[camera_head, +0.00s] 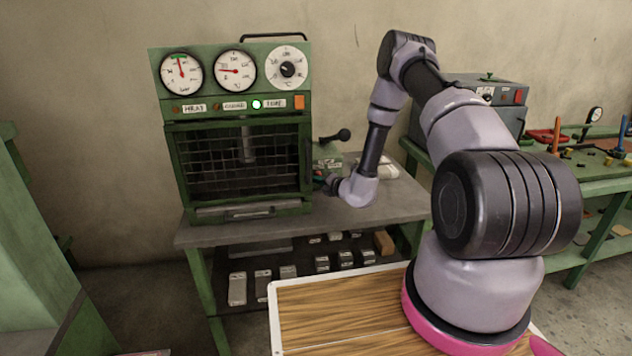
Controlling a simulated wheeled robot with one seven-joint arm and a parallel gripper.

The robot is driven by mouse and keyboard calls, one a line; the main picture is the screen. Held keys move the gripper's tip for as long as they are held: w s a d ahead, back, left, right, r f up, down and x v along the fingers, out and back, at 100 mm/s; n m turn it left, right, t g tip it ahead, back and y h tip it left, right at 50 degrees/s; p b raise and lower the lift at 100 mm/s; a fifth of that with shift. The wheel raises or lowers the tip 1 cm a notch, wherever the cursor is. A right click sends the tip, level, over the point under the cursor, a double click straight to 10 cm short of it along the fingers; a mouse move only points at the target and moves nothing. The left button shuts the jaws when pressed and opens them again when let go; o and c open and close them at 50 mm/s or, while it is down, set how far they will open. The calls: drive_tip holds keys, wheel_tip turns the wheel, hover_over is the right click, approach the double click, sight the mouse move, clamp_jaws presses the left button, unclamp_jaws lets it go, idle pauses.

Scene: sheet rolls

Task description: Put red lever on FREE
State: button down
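I cannot make out a red lever or a FREE marking for certain. A black-knobbed lever (335,136) sticks out at the right side of the green machine (240,125). A red piece (543,135) lies on the green bench at the far right, too small to identify. My gripper (328,184) is low beside the machine's right side, just above the grey table, in front of a small green box (327,156). Its fingers are dark and tiny, so I cannot tell whether they are open, shut or touching anything.
The grey table (395,206) carries the machine and a pale object (377,168). A shelf below holds several metal blocks and a brown block (384,242). A grey box machine (487,95) stands behind my arm. The green bench (600,173) at right holds tools and small parts.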

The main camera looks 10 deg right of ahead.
sight(320, 173)
drive_tip(key=shift+d+r+m, duration=0.15)
drive_tip(key=shift+d+m, duration=0.1)
drive_tip(key=shift+m, duration=0.15)
drive_tip(key=d+m+t, duration=0.1)
drive_tip(key=d+r+m+y, duration=0.1)
drive_tip(key=m, duration=0.1)
drive_tip(key=shift+d+t, duration=0.1)
drive_tip(key=shift+t, duration=0.3)
drive_tip(key=d+m, duration=0.1)
drive_tip(key=m, duration=0.1)
drive_tip(key=d+m+t+y, duration=0.1)
drive_tip(key=shift+r+m+t, duration=0.2)
drive_tip(key=shift+m+t, duration=0.1)
drive_tip(key=shift+m, duration=0.1)
drive_tip(key=shift+d+m+t, duration=0.6)
drive_tip(key=shift+m, duration=0.4)
drive_tip(key=shift+d+f, duration=0.15)
drive_tip(key=shift+d, duration=0.35)
drive_tip(key=shift+s+d+f, duration=0.1)
drive_tip(key=v, duration=1)
drive_tip(key=shift+s+d, duration=0.25)
drive_tip(key=shift+s, duration=0.05)
